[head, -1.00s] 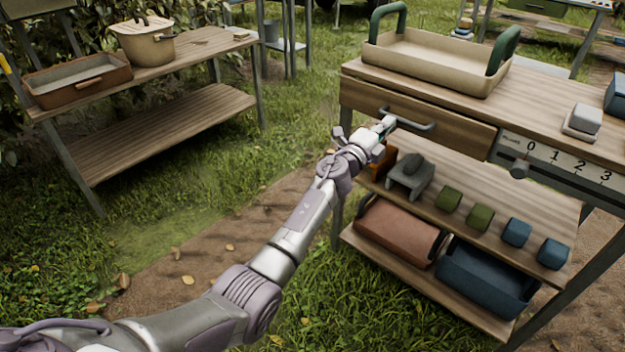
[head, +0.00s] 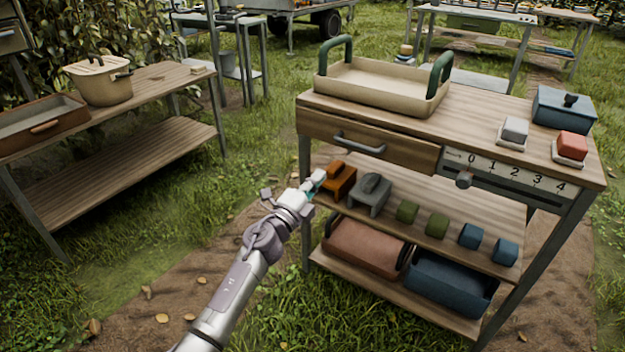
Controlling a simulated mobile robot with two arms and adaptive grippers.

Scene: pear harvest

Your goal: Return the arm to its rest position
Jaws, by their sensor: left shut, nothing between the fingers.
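My left arm reaches in from the bottom of the head view. Its gripper (head: 316,181) is shut and empty, in front of the left end of the workbench's middle shelf. It is below and left of the drawer handle (head: 360,146) and apart from it. The drawer (head: 400,153) under the bench top looks closed. An orange-brown block-like item (head: 339,181) on the middle shelf is just right of the fingertips; I cannot tell the exact gap. My right gripper is not in view.
The workbench top (head: 480,128) bears a cream tray (head: 375,92) with green handles, a grey block, a red block (head: 573,146) and a blue lidded box (head: 563,107). A slider scale is on its front. A wooden side table (head: 140,85) stands left. Grass between them is open.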

